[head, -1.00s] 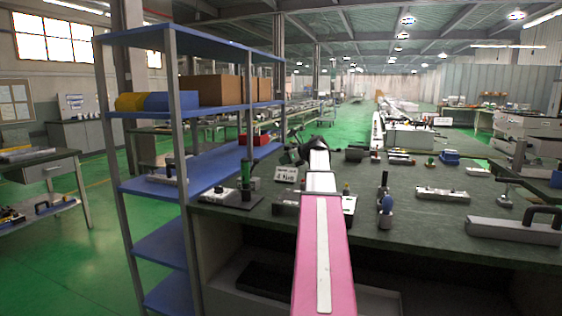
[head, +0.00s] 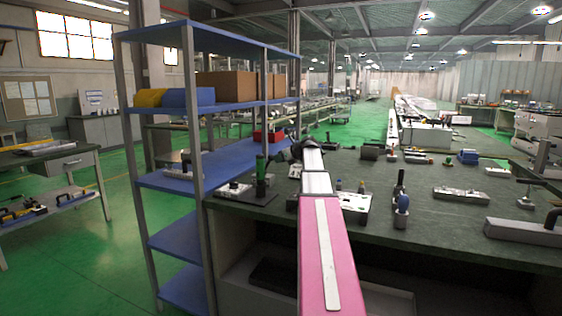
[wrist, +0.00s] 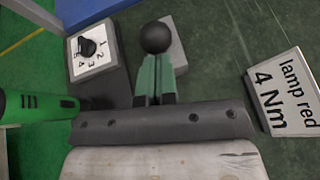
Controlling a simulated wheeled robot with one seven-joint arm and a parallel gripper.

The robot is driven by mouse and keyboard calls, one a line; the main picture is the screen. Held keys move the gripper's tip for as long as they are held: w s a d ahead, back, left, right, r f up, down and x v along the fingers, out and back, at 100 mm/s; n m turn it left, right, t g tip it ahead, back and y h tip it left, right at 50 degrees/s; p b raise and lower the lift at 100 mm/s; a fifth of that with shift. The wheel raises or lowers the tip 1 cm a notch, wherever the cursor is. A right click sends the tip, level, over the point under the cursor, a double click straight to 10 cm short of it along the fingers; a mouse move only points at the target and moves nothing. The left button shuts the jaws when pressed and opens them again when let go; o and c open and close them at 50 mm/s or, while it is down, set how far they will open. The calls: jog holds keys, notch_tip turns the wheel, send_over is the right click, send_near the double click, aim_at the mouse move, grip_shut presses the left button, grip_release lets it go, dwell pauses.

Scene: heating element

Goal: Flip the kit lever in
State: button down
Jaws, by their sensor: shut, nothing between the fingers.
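A round black ball knob (wrist: 157,37), which looks like the kit lever's end, stands in the upper middle of the wrist view. A light grey block (wrist: 174,44) is beside and behind it. My gripper (wrist: 154,66) is shut and empty, its green-grey fingers together just below the knob in the picture. I cannot tell whether the fingertips touch the knob. The lever's stem is hidden by the fingers. In the head view my gripper (head: 306,150) is a dark shape over the bench's left end, and the lever cannot be made out there.
A green-handled tool (wrist: 35,104) is left of my gripper. A numbered dial box (wrist: 90,48) stands at upper left. A "lamp red 4 Nm" sign (wrist: 286,92) stands at right. Blue shelving (head: 215,162) borders the bench (head: 450,222) on the left.

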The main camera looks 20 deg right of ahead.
jog(key=shift+a+r, duration=0.1)
jog(key=w+a+r+g+h, duration=0.2)
jog(key=w+g+h, duration=0.1)
jog(key=w+a+r+g+h, duration=0.1)
jog(key=a+g, duration=0.1)
jog(key=shift+w+r+n, duration=0.25)
jog(key=shift+w+n, duration=0.05)
jog(key=shift+w+a+f+g+h, duration=0.1)
jog(key=shift+w+a+g+h, duration=0.4)
jog(key=shift+w+a, duration=0.5)
jog(key=shift+w+a+f+g+h, duration=0.1)
jog(key=shift+w+a+g+h, duration=0.4)
jog(key=shift+w+a, duration=0.45)
jog(key=shift+a, duration=0.15)
jog(key=shift+s+r, duration=0.1)
